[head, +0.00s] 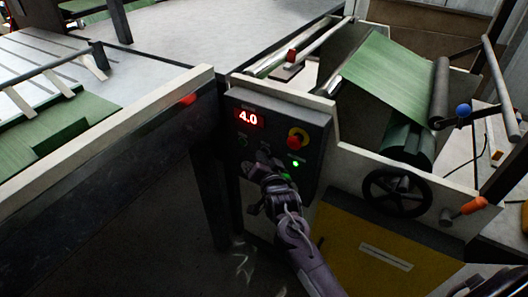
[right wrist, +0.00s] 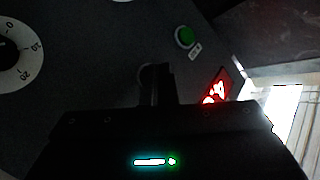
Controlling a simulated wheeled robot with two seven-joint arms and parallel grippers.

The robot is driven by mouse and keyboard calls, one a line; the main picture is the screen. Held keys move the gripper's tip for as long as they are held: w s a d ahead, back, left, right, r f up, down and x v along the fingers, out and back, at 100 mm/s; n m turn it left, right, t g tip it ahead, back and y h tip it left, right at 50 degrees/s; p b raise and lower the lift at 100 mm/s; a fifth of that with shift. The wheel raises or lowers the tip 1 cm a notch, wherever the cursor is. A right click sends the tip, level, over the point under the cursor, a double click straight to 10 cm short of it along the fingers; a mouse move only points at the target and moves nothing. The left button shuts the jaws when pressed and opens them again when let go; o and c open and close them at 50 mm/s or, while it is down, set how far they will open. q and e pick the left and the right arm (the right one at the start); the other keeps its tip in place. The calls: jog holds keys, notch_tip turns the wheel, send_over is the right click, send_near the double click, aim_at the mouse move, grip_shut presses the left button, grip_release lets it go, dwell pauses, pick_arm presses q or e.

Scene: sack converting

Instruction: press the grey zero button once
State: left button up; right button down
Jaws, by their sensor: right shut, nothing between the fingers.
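The dark control panel (head: 315,130) carries a red display (head: 248,118) reading 4.0. My right gripper (head: 263,157) is shut and empty, its fingertips close in front of the panel below the display. In the right wrist view the shut fingers (right wrist: 158,78) cover most of a small round greyish shape (right wrist: 144,73), which looks like the grey zero button. I cannot tell whether the fingertips touch it. A green button (right wrist: 184,37) with a white label sits beside it. My left gripper is not in view.
A red stop knob on yellow (head: 297,138) and a lit green lamp (head: 295,164) are on the panel, right of my gripper. A white dial (right wrist: 18,50) shows in the wrist view. A handwheel (head: 397,193) and green sheet (head: 385,75) are further right.

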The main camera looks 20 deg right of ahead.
jog(key=shift+w+d, duration=0.1)
jog(key=shift+d, duration=0.05)
dwell(0.4)
jog(key=shift+s+a+p, duration=0.5)
jog(key=shift+s+a, duration=0.05)
jog(key=shift+a, duration=0.1)
jog(key=shift+a, duration=0.1)
jog(key=s+a+p, duration=0.1)
jog(key=a, duration=0.1)
jog(key=s+a+p, duration=0.1)
jog(key=s, duration=0.1)
jog(key=shift+a, duration=0.4)
dwell(0.5)
